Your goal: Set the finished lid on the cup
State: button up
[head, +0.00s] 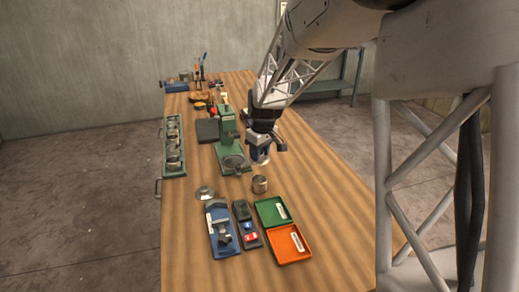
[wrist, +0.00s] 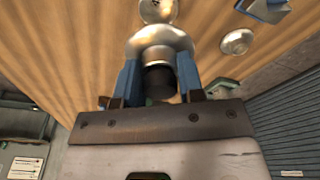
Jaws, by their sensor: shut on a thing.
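My gripper (head: 262,152) is shut on a shiny silver flared piece, seemingly the lid (head: 264,159), above the wooden table. In the wrist view the blue fingers of my gripper (wrist: 159,80) hold it from both sides. There the lid (wrist: 160,38) flares out beyond the fingertips, with a dark round part between them. The small metal cup (head: 260,184) stands on the table just in front of and below my gripper. In the wrist view the cup (wrist: 157,10) shows past the lid, which partly hides it. The lid looks apart from the cup.
A silver disc with a raised centre (head: 205,193) lies left of the cup. A green machine (head: 228,150) stands behind left. The table's right side is clear.

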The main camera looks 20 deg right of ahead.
jog(key=shift+f, duration=2.65)
jog(key=shift+f, duration=1.5)
dwell(0.4)
dwell(0.4)
jog(key=o, duration=0.7)
jog(key=shift+o, duration=0.7)
jog(key=o, duration=0.3)
jog(key=shift+r, duration=0.15)
jog(key=shift+r, duration=3.85)
